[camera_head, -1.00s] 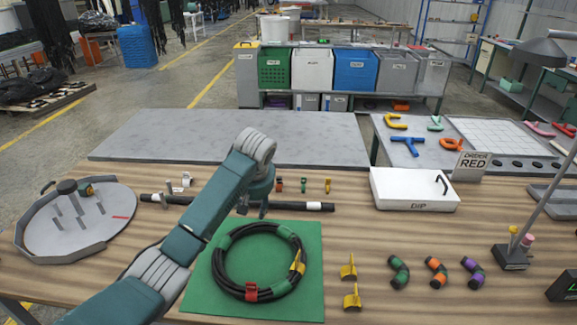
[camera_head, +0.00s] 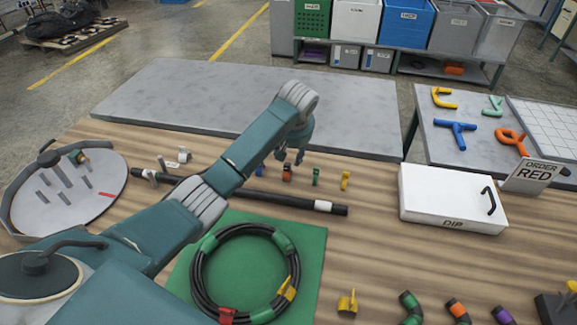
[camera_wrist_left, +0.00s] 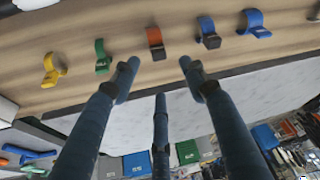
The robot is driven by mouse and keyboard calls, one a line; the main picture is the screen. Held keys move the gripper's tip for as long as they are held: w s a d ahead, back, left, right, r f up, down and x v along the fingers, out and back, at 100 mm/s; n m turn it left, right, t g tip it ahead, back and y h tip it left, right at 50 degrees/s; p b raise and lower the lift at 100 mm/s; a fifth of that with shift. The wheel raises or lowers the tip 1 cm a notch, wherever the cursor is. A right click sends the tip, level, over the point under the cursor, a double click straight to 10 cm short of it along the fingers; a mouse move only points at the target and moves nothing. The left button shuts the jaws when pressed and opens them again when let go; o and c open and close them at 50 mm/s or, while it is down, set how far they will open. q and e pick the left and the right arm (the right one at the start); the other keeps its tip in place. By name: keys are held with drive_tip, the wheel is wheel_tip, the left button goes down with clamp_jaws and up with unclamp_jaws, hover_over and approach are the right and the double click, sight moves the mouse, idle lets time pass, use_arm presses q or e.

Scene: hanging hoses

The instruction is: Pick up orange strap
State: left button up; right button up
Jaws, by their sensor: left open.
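The orange strap (camera_head: 287,173) stands in a row of small straps on the wooden table, behind the long black hose. In the left wrist view the orange strap (camera_wrist_left: 155,42) has a dark lower end. My left gripper (camera_head: 290,158) is at the orange strap, partly overlapping it in the head view. In the left wrist view my left gripper (camera_wrist_left: 158,70) has its fingers spread, with the strap lined up between them and just beyond the tips. Nothing is held. My right gripper is out of view.
A green strap (camera_wrist_left: 102,57) and a blue strap (camera_wrist_left: 208,33) flank the orange one closely. The black hose (camera_head: 275,198) lies in front. A white box (camera_head: 450,196) is at the right.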

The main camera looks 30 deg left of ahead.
sight(288, 164)
use_arm(q)
drive_tip(key=shift+x, duration=0.8)
drive_tip(key=f, duration=0.1)
drive_tip(key=f+p, duration=0.1)
drive_tip(key=f, duration=0.2)
drive_tip(key=shift+w+a+f, duration=0.15)
drive_tip(key=shift+a, duration=0.25)
drive_tip(key=shift+w+f, duration=0.2)
drive_tip(key=shift+f, duration=0.25)
drive_tip(key=c, duration=1)
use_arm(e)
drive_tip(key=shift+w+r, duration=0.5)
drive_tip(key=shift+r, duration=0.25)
